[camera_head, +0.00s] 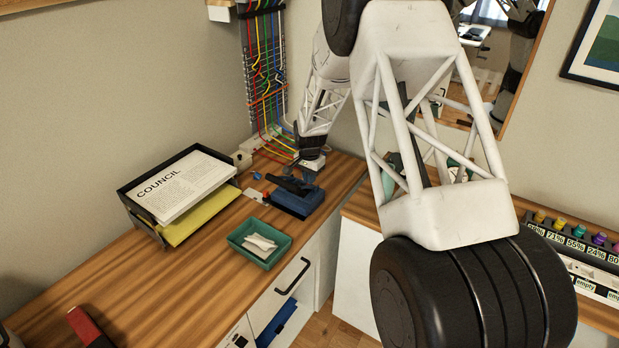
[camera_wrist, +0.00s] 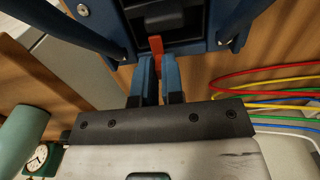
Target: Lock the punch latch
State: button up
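The blue hole punch (camera_head: 296,201) with a dark lever on top sits on the wooden desk in the head view. In the wrist view its blue and dark body (camera_wrist: 190,25) fills the top of the picture. A small orange-red latch tab (camera_wrist: 156,45) sticks out from it toward my fingers. My gripper (camera_wrist: 159,62) has two blue fingers close together with a narrow gap, their tips at the tab's lower end. Whether they touch or grip the tab cannot be told. In the head view my gripper (camera_head: 305,176) is at the punch's far side, its fingers hard to make out.
A green tray (camera_head: 243,253) with white papers stands in front of the punch. A black document tray (camera_head: 147,222) is to its left. Colored cables (camera_head: 265,75) hang behind and also show in the wrist view (camera_wrist: 275,96). A teal clock (camera_wrist: 40,158) shows at lower left.

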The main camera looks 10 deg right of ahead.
jog(key=o, duration=0.5)
jog(key=shift+c, duration=0.2)
jog(key=shift+r, duration=3.9)
